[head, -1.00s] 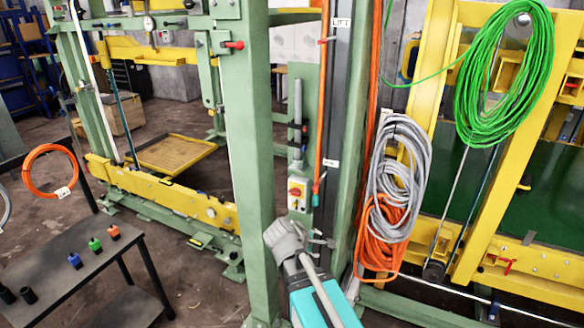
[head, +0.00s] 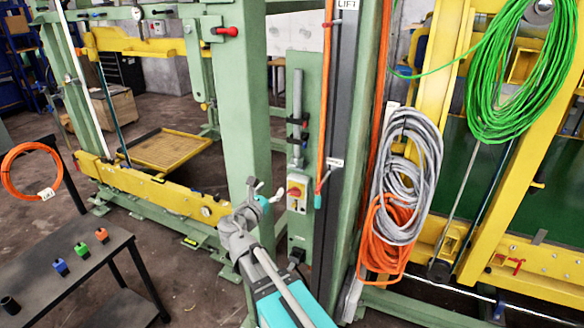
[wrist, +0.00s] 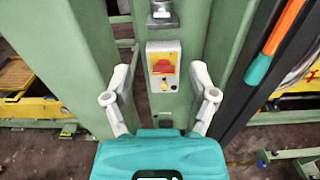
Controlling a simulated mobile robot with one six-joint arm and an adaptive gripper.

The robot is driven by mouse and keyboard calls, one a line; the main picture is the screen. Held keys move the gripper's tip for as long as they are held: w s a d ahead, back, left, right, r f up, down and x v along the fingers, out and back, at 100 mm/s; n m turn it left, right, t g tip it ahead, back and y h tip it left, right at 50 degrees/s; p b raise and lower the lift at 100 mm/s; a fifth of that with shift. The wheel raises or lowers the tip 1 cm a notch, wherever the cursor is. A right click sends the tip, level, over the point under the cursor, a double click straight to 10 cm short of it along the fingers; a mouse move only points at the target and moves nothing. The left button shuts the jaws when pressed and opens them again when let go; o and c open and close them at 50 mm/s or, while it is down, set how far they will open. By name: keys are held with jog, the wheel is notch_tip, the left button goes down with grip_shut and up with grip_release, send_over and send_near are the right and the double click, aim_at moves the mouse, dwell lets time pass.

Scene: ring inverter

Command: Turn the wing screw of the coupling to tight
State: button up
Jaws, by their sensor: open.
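A grey vertical tube (head: 298,90) with black clamps runs down the green panel in the head view; its lower end (wrist: 162,14) shows at the top of the wrist view. It may be the coupling, but I cannot make out a wing screw. Below it is a grey switch box with a red knob on a yellow plate (head: 296,192), also central in the wrist view (wrist: 163,66). My gripper (head: 266,189) is open and empty. In the wrist view its fingers (wrist: 160,78) frame the switch box from in front, with no visible contact.
A green post (head: 240,90) stands close left of the panel. An orange hose with a teal end (head: 318,200) hangs right of it, beside grey and orange cable coils (head: 405,180). A dark table (head: 95,270) with small coloured blocks stands at the lower left.

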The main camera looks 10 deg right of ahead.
aim_at(293, 165)
jog(key=shift+w+d, duration=0.15)
jog(key=shift+d, duration=0.05)
jog(key=x, duration=1.3)
jog(key=shift+d, duration=0.2)
jog(key=shift+w, duration=0.15)
grip_shut()
